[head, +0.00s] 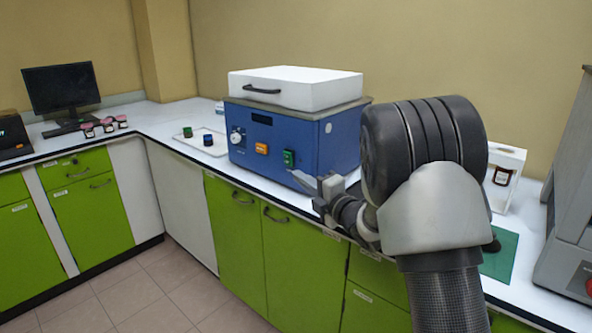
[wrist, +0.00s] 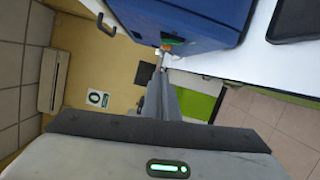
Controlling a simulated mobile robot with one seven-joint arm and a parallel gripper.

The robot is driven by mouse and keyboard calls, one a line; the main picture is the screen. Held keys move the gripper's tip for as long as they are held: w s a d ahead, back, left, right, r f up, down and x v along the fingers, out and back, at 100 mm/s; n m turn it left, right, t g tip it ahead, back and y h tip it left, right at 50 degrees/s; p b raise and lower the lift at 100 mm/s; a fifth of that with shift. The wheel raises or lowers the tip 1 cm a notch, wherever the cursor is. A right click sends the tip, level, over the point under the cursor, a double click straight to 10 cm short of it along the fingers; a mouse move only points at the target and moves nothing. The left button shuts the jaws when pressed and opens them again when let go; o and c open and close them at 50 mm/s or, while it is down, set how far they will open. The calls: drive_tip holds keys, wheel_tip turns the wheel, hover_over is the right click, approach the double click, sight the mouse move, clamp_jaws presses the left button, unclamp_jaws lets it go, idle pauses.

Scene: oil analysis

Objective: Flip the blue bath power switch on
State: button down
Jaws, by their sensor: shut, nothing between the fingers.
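The blue bath (head: 330,138) stands on the white counter with its white lid (head: 300,88) shut on top. Its front carries a dial (head: 236,137), an orange switch (head: 261,148) and a green switch (head: 289,158). Which of the two is the power switch, and whether it is on, I cannot tell. My gripper (head: 297,176) is shut and empty, its tips just below and in front of the green switch. In the wrist view the shut fingertips (wrist: 160,58) reach close to the green switch (wrist: 172,37) on the blue bath (wrist: 205,15). Whether they touch it I cannot tell.
A white box-like stand (head: 507,165) and a green mat (head: 500,256) are on the right, beside a grey machine (head: 570,220). Green cabinets (head: 300,258) run below the counter edge.

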sight(288, 158)
drive_tip(key=shift+a+f+n+y, duration=0.3)
drive_tip(key=shift+f+n, duration=0.1)
drive_tip(key=shift+f, duration=0.1)
drive_tip(key=shift+w+a, duration=0.1)
drive_tip(key=w+a+r+b, duration=0.1)
drive_tip(key=w+a, duration=0.2)
drive_tip(key=w, duration=0.8)
drive_tip(key=shift+a, duration=0.25)
drive_tip(key=shift+s+r, duration=0.1)
drive_tip(key=shift+r, duration=0.05)
